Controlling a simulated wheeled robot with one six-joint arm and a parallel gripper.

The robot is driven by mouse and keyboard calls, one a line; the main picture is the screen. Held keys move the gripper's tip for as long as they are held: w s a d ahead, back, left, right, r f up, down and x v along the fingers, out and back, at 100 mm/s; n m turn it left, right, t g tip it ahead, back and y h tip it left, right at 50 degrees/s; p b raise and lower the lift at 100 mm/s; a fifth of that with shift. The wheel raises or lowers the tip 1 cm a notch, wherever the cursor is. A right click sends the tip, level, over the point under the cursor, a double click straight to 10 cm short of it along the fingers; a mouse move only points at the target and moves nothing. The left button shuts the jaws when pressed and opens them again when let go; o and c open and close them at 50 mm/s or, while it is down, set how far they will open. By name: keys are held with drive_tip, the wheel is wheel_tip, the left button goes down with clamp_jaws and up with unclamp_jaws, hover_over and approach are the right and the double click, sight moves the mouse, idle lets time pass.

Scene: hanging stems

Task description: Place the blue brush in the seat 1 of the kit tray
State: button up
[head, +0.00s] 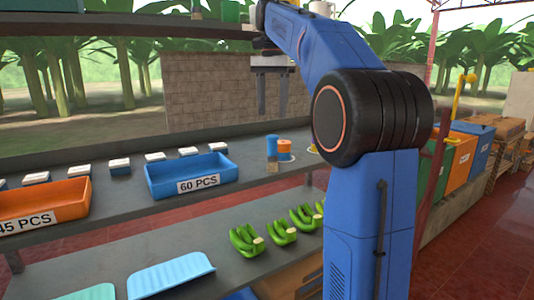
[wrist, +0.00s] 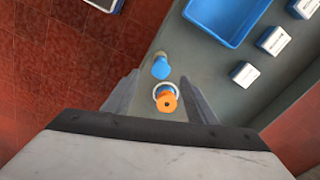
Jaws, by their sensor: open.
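The blue brush (head: 272,145) appears to be the upright blue piece with a tan lower end on the grey upper shelf. It also shows in the wrist view (wrist: 160,68), close to an orange piece. My gripper (head: 273,108) is open and empty, pointing down above the shelf. In the wrist view my gripper's fingers (wrist: 159,82) stand either side of the blue and orange pieces, apart from both. I cannot tell which container is the kit tray, and no seat 1 marking is readable.
An orange piece (head: 284,149) stands in a white ring beside the blue one. A blue bin (head: 191,176) marked 60 PCS, an orange bin (head: 45,205) and several small white-topped boxes share the shelf. Green bananas (head: 282,233) and a light blue tray (head: 171,275) lie below.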

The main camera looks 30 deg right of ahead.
drive_tip(key=shift+w+d+m, duration=0.3)
drive_tip(key=shift+w+d, duration=0.15)
drive_tip(key=shift+w, duration=0.25)
approach(272, 157)
drive_tip(key=f, duration=0.1)
drive_tip(key=w+f, duration=0.1)
drive_tip(key=f, duration=0.1)
drive_tip(key=w+d+f, duration=0.1)
drive_tip(key=f, duration=0.1)
drive_tip(key=shift+s+f, duration=0.15)
drive_tip(key=shift+f, duration=1.25)
drive_tip(key=shift+s+f, duration=0.1)
drive_tip(key=shift+f, duration=1.3)
drive_tip(key=shift+c, duration=0.4)
drive_tip(key=c, duration=1.1)
drive_tip(key=shift+c, duration=0.2)
